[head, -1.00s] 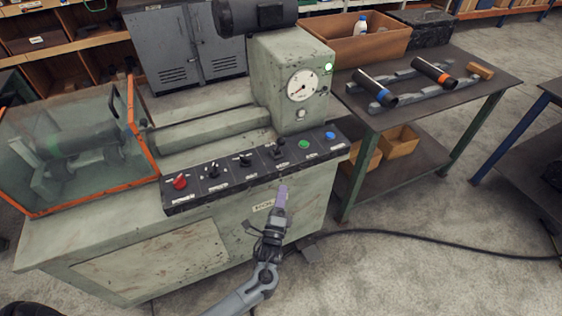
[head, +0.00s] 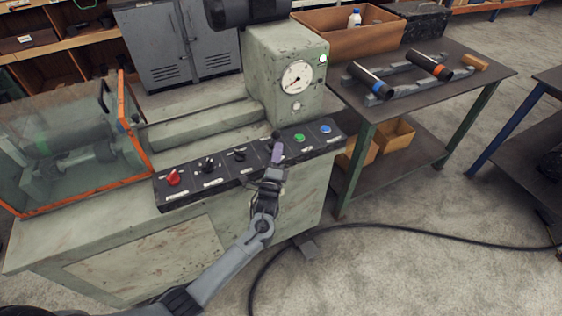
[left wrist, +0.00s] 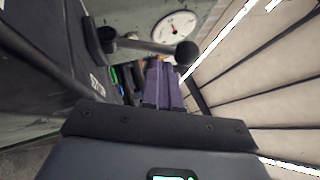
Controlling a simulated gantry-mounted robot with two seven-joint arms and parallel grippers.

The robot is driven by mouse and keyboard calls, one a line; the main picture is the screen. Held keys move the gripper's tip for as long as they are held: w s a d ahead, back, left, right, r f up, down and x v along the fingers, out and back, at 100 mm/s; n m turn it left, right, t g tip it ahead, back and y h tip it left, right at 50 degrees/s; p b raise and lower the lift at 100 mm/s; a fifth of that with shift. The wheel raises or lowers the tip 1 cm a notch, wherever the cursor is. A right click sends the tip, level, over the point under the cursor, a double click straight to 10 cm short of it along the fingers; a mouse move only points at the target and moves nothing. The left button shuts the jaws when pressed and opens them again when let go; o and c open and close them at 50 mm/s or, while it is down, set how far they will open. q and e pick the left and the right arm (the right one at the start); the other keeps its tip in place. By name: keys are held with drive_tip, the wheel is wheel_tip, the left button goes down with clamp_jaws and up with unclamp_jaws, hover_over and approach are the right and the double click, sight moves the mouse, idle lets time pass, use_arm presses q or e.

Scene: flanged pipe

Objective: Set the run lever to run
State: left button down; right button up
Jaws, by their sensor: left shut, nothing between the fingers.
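The control panel (head: 222,180) on the front of the green machine carries several black levers and coloured buttons. Its labels are too small to read, so I cannot tell by name which lever is the run lever. My left gripper (head: 277,152) is shut and empty, with its purple fingers just in front of the rightmost lever (head: 275,135), partly covering it. In the left wrist view, the fingers (left wrist: 162,82) are together just below a lever's grey rod and black ball knob (left wrist: 187,53). I cannot tell whether they touch it. My right gripper is not in view.
Beside the lever are a green button (head: 299,138) and a blue button (head: 325,129); a red knob (head: 173,178) is at the panel's left. A gauge (head: 297,77) stands above. A side table (head: 440,105) holds two dark pipes. A cable lies on the floor.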

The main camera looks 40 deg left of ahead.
use_arm(q)
drive_tip(key=shift+w+a+r, duration=0.15)
drive_tip(key=shift+a+r, duration=0.05)
drive_tip(key=shift+a, duration=0.1)
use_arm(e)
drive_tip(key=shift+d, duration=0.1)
